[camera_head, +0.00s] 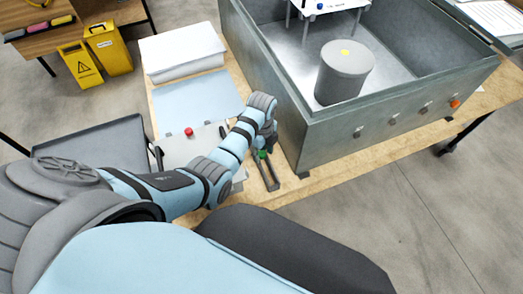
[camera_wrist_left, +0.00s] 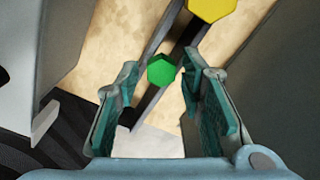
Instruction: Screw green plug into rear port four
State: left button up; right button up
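The green plug (camera_head: 262,153) stands at the narrow dark rack (camera_head: 271,184) on the table, left of the metal analyser housing (camera_head: 400,137). In the left wrist view the hexagonal green plug (camera_wrist_left: 161,70) lies between the fingertips, with a gap on each side. My left gripper (camera_head: 266,160) is open and empty, pointing down over the rack; its two fingers also show in the left wrist view (camera_wrist_left: 160,75). Several round fittings (camera_head: 393,120) line the near wall of the housing, the rightmost orange (camera_head: 455,103). I cannot tell which is port four. My right gripper is not in view.
A yellow hexagonal plug (camera_wrist_left: 208,8) is farther along the rack. A grey cylinder (camera_head: 342,75) with a yellow top piece stands inside the housing. A board with a red knob (camera_head: 189,132), a blue sheet (camera_head: 194,99) and a white box (camera_head: 181,52) lie left of the housing.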

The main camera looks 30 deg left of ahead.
aim_at(262, 153)
pick_arm(q)
jog(key=shift+w, duration=0.1)
jog(key=shift+c, duration=0.6)
grip_shut()
notch_tip(262, 153, up, 3)
jog(key=shift+p, duration=1.15)
jog(key=shift+r, duration=2)
jog(key=shift+b, duration=0.3)
jog(key=shift+f+b, duration=0.45)
jog(key=shift+f, duration=0.1)
jog(key=shift+r, duration=0.1)
